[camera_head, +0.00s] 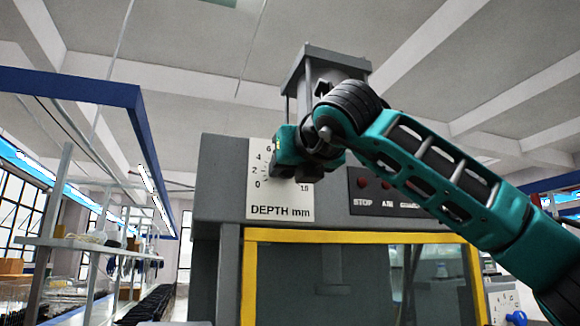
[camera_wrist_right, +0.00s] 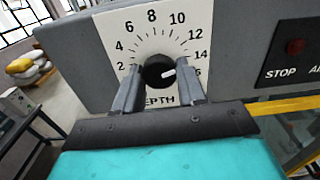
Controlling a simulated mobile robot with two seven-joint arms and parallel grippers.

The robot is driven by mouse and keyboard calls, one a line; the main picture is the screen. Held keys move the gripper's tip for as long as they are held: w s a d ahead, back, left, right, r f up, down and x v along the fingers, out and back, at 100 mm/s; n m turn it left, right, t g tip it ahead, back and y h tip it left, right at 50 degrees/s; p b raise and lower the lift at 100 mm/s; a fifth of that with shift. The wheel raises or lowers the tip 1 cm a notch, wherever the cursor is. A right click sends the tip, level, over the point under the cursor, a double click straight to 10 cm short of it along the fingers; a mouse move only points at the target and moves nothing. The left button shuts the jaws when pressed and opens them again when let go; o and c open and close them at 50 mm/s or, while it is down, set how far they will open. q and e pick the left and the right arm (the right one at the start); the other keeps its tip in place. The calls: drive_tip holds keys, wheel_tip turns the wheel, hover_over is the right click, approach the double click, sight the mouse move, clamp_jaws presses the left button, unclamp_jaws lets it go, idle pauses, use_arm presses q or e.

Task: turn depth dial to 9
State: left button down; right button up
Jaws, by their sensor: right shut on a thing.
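The depth dial is a round black knob (camera_wrist_right: 154,70) on a white scale plate (camera_wrist_right: 141,35) with numbers running clockwise from low to high. Its white pointer mark faces right in the right wrist view, near the partly hidden last number past 14. My right gripper (camera_head: 291,153) is at the front of the scale plate. In the right wrist view its two fingers stand on either side of the knob and are shut on it. In the head view the gripper hides the knob and the right part of the scale. My left gripper is not in view.
The grey machine housing (camera_head: 222,170) carries a STOP button panel (camera_head: 375,202) right of the dial. Below is a yellow-framed window (camera_head: 249,280). A grey column assembly (camera_head: 300,85) rises behind the gripper. Shelving with a blue beam (camera_head: 70,87) stands at the left.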

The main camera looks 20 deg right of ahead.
use_arm(q)
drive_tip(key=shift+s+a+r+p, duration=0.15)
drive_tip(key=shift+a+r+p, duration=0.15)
drive_tip(key=shift+p, duration=0.45)
use_arm(e)
drive_tip(key=shift+n, duration=5.8)
drive_tip(key=o, duration=1)
drive_tip(key=shift+s, duration=0.1)
